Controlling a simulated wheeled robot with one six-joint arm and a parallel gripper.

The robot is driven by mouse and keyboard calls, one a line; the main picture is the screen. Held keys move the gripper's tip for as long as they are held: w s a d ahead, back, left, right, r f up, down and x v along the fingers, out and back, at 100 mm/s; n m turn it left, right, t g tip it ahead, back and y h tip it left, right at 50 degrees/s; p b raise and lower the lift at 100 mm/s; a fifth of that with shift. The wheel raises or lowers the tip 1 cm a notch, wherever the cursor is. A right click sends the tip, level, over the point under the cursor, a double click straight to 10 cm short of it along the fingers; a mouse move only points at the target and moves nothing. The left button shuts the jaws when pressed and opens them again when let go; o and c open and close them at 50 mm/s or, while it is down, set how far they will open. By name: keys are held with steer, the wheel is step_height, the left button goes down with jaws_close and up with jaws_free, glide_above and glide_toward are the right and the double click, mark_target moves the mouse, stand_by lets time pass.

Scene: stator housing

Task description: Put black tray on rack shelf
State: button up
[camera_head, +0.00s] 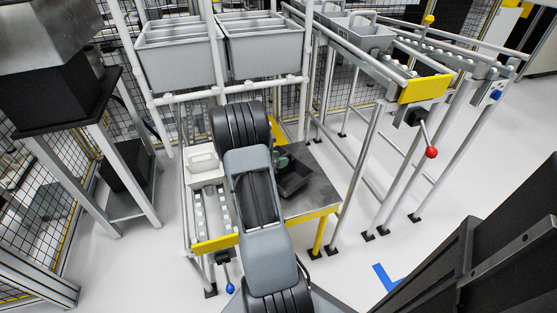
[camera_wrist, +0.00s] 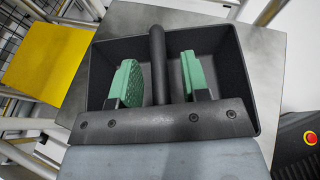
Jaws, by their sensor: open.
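The black tray (camera_wrist: 98,65) is an open box with a round bar handle (camera_wrist: 157,55) across its middle. It sits on a grey metal table (camera_wrist: 266,75), and in the head view the tray (camera_head: 295,180) is partly hidden by my arm. My gripper (camera_wrist: 156,80) is open, with one green-padded finger on each side of the handle. Both fingers reach into the tray area and show a gap to the bar. In the head view only a little green of my gripper (camera_head: 282,161) shows. A rack of pale posts and rails (camera_head: 232,92) stands behind.
Large grey bins (camera_head: 178,60) fill the rack's upper level. A cream handled tray (camera_head: 204,168) sits on a roller track left of my arm. A grey handled tray (camera_head: 362,36) is on the right roller track, which has a yellow end plate (camera_head: 425,89) and red-knobbed lever (camera_head: 431,152).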

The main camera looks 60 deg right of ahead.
steer(key=s+a+r+m+t+y+p, duration=0.1)
steer(key=a+r+m+y, duration=0.3)
steer(key=a, duration=0.9)
steer(key=s+a+r+m+t+y+p, duration=0.1)
steer(key=a+r+m+t+y, duration=0.2)
steer(key=a, duration=1.1)
steer(key=s+a+r+m+t+y+p, duration=0.1)
steer(key=a+r+m+y, duration=0.5)
steer(key=a, duration=0.8)
step_height(320, 180, up, 3)
steer(key=m+t, duration=0.1)
steer(key=m, duration=0.1)
steer(key=shift+s+m+t, duration=0.15)
steer(key=shift+m+t, duration=0.15)
